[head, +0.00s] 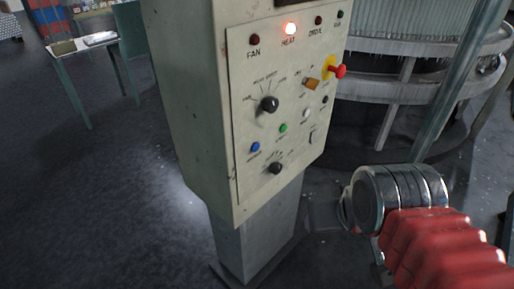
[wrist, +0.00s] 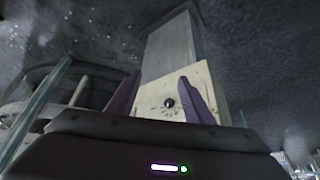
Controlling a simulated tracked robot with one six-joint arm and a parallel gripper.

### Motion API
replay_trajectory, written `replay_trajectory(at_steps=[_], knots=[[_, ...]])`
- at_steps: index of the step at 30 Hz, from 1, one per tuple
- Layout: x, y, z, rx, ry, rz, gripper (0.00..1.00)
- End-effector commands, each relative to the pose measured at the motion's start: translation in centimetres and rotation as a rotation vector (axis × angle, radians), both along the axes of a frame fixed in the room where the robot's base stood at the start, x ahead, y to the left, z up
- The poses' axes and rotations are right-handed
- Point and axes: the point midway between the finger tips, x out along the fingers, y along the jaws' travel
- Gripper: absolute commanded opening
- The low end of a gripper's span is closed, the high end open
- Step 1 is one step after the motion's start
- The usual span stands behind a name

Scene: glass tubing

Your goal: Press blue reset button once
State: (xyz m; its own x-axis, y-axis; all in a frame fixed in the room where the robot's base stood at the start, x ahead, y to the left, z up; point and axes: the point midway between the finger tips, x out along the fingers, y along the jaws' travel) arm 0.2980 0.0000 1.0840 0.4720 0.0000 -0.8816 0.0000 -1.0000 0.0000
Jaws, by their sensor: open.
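The blue button (head: 255,147) is on the lower left of the cream control panel (head: 245,185) in the head view, left of a green button (head: 283,128) and above a black knob (head: 275,168). In the wrist view my gripper (wrist: 159,76) has its two purple fingers spread apart, with nothing between them. The panel (wrist: 150,97) shows beyond them, apparently upside down, with a black knob (wrist: 168,103). I cannot make out the blue button there. In the head view my red-sleeved arm with its metal wrist is at the lower right, apart from the panel.
A red emergency button (head: 340,71) sticks out at the panel's right, beside an orange switch (head: 312,84). A round machine (head: 385,88) stands behind right. A table (head: 85,44) is far left; the floor between is clear.

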Motion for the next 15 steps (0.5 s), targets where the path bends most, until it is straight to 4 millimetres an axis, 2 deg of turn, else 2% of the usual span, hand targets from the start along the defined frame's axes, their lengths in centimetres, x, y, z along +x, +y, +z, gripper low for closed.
replay_trajectory(at_steps=[2,15], knots=[[0.0,0.0,0.0,0.0,0.0,0.0,0.41],[0.0,0.0,0.0,0.0,0.0,0.0,0.1]])
